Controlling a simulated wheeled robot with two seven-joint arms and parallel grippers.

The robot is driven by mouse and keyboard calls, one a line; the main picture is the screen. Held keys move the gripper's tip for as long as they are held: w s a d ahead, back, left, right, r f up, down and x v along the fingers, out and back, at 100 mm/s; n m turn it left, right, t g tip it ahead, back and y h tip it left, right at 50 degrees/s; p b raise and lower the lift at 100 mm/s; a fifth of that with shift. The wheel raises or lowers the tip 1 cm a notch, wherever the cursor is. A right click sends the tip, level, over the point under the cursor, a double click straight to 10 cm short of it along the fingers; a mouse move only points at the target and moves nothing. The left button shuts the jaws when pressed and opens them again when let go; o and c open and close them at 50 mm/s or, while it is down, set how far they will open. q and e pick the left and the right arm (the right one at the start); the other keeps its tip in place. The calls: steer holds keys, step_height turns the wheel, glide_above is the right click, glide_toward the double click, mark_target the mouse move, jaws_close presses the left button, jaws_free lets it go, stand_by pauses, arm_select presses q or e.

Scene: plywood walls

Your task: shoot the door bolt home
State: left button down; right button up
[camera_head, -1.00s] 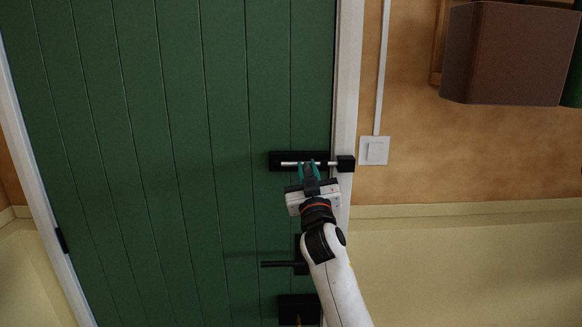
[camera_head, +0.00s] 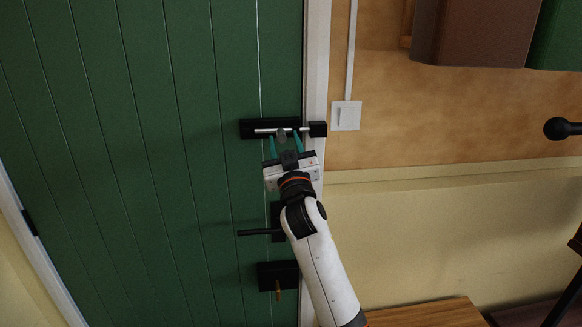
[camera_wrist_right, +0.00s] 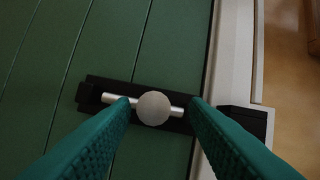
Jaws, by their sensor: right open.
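The door bolt is a silver rod (camera_head: 262,131) on a black plate (camera_head: 247,129) on the green door. Its round grey knob (camera_head: 281,134) shows large in the wrist view (camera_wrist_right: 153,108). The black keeper (camera_head: 317,129) sits on the white door frame to the right; it also shows in the wrist view (camera_wrist_right: 246,119). My left gripper is not in view.
A black lever handle (camera_head: 258,233) and a black lock plate with a brass-coloured key (camera_head: 278,288) sit below the bolt. A white light switch (camera_head: 346,115) is on the wall at right. A wooden surface (camera_head: 430,313) is at the bottom.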

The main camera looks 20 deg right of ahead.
steer(key=d+b+v, duration=0.1)
steer(key=b+v, duration=0.2)
steer(key=v, duration=0.6)
steer(key=shift+s+a+f, duration=0.15)
steer(key=shift+s+a, duration=0.25)
